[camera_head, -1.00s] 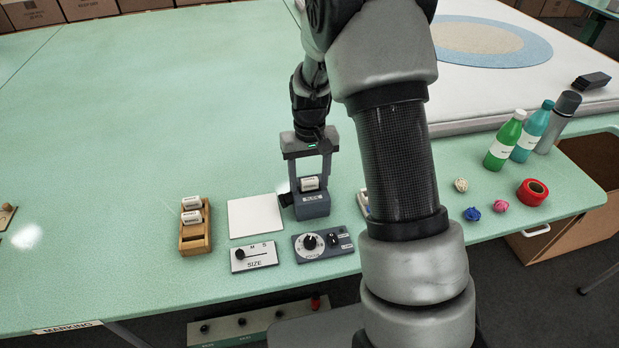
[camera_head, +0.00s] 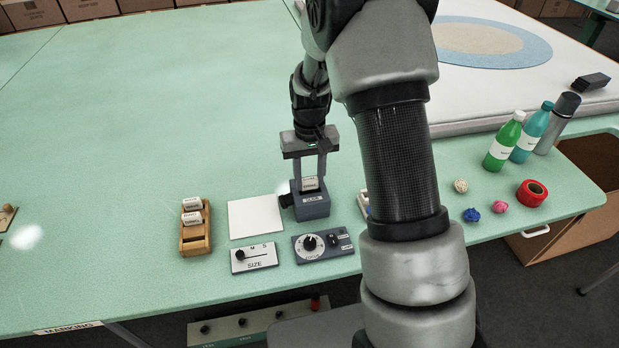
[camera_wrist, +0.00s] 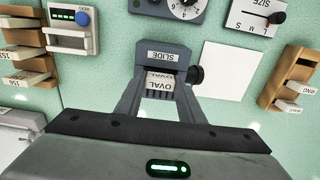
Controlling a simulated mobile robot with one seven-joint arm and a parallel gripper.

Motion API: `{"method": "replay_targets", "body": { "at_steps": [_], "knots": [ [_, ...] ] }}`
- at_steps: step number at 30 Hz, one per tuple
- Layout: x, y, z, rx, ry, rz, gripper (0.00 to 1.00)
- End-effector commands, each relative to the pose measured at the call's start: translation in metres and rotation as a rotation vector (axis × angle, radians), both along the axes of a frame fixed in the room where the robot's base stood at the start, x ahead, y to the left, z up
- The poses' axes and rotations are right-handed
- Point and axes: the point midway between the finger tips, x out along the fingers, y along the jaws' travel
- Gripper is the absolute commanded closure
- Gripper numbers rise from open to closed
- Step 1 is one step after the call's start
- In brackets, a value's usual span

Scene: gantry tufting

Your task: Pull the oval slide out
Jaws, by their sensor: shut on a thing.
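The oval slide (camera_head: 311,183) is a small white block with ribs and an OVAL label, also in the wrist view (camera_wrist: 160,82). It sits in the slot of the dark grey SLIDE holder (camera_head: 312,208), which has a black knob on its side (camera_wrist: 195,74). In the wrist view the holder (camera_wrist: 160,52) stands just beyond the slide. My gripper (camera_head: 311,180) points down over the holder, its two fingers shut on the slide's sides. The slide's lower part is hidden in the holder.
A wooden rack (camera_head: 206,242) with two white slides stands left. A white card (camera_head: 256,216), the SIZE panel (camera_head: 262,258) and a dial panel (camera_head: 322,245) lie close by. Bottles (camera_head: 503,142) and yarn balls (camera_head: 472,215) stand right. The green table behind is clear.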

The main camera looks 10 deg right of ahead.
Motion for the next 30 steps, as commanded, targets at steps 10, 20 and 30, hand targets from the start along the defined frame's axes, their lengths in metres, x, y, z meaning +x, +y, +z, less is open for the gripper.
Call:
{"method": "replay_targets", "body": {
  "at_steps": [10, 20, 30],
  "knots": [
    [0.0, 0.0, 0.012, 0.0, -0.001, 0.0, 0.92],
    [0.0, 0.0, 0.022, 0.0, 0.0, 0.0, 0.92],
    [0.0, 0.0, 0.032, 0.0, 0.0, 0.0, 0.92]
  ]
}}
